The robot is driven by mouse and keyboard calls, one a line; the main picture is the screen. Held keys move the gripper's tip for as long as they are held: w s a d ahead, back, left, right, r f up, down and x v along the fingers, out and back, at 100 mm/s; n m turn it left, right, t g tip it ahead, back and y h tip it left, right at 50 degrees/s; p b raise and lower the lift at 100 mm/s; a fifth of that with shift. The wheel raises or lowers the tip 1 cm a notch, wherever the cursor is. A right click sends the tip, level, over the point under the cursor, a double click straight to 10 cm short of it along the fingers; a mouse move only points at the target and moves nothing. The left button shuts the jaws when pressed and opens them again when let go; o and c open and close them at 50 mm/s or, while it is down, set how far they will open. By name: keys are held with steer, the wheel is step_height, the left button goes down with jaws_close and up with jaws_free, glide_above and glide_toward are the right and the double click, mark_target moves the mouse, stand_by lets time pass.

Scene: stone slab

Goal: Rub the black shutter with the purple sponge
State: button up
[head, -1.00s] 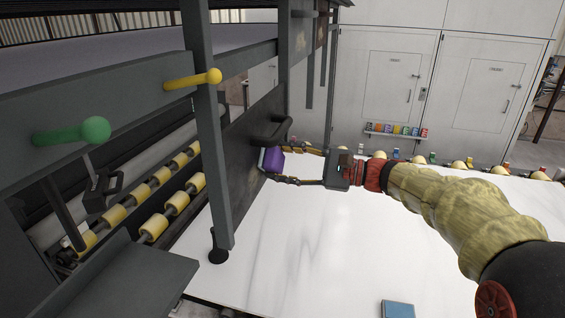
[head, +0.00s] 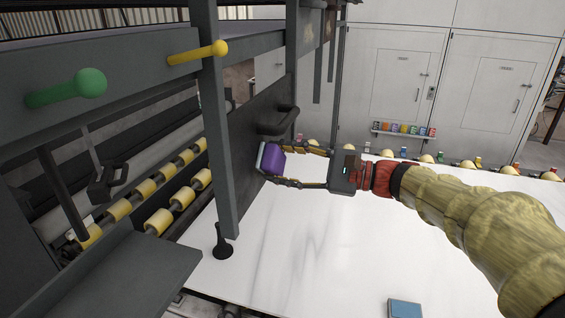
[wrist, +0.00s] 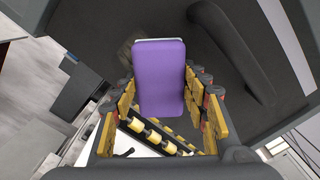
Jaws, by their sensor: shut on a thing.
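The purple sponge (head: 271,162) is held between the fingers of my gripper (head: 285,166), with a pale layer on its far side. In the wrist view the sponge (wrist: 160,78) fills the middle, between the two yellow-padded fingers. The black shutter (head: 262,107) is an upright dark panel with a thick bar handle, just beyond the sponge. In the wrist view the shutter (wrist: 205,65) lies behind the sponge, with its handle (wrist: 238,50) at the right. The sponge's pale face is at or very near the shutter; I cannot tell whether they touch.
A white stone slab (head: 300,240) lies below my gripper. A grey post (head: 218,130) stands left of the shutter. Yellow rollers (head: 157,222) and green (head: 80,88) and yellow (head: 205,52) knobs are at the left. A blue block (head: 405,309) lies on the slab's near side.

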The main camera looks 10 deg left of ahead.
mark_target(254, 172)
steer(key=shift+s+a+b, duration=0.2)
steer(key=shift+s+b, duration=0.95)
steer(key=shift+s, duration=1.6)
steer(key=shift+s+d, duration=0.2)
steer(key=shift+d, duration=2.75)
steer(key=shift+d, duration=0.15)
steer(key=d, duration=0.2)
steer(key=shift+s+d, duration=0.15)
steer(key=shift+d, duration=0.2)
